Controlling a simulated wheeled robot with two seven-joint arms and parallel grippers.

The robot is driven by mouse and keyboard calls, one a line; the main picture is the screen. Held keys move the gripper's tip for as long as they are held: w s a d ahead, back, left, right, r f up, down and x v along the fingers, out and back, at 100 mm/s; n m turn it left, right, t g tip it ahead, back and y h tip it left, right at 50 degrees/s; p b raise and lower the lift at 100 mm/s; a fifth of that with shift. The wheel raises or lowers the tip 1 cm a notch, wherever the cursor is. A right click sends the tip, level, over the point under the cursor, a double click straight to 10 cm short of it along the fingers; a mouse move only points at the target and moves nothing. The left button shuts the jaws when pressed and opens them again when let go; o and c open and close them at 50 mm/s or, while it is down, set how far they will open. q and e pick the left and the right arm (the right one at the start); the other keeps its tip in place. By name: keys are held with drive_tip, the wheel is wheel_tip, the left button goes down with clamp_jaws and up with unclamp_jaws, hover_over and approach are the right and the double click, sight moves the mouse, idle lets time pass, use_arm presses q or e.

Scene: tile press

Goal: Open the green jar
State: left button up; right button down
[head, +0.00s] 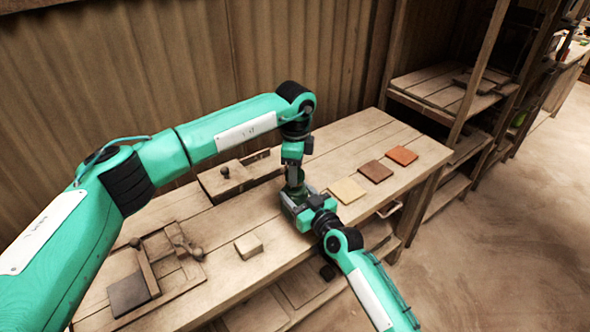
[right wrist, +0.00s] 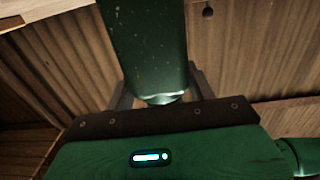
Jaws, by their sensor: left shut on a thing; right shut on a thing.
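The green jar (head: 295,177) stands upright over the middle of the table, between my two grippers. In the right wrist view it is a dark green, glossy cylinder (right wrist: 145,45) between the two grey fingers. My right gripper (head: 298,197) is shut on the jar's lower part. My left gripper (head: 293,163) comes down from above and is shut on the top of the jar. The lid is hidden by the left gripper, so I cannot tell whether it is loose. I cannot tell whether the jar touches the table.
On the wooden table (head: 330,153), yellow (head: 347,190), brown (head: 375,171) and orange (head: 402,155) tiles lie to the right. A pale block (head: 248,245) lies in front. A wooden press (head: 128,285) is at the left and a knobbed wooden box (head: 226,178) behind. Shelves (head: 450,90) stand at the right.

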use_arm(q)
drive_tip(key=shift+r, duration=0.1)
drive_tip(key=shift+r, duration=1.9)
use_arm(e)
drive_tip(key=shift+c, duration=2.2)
unclamp_jaws()
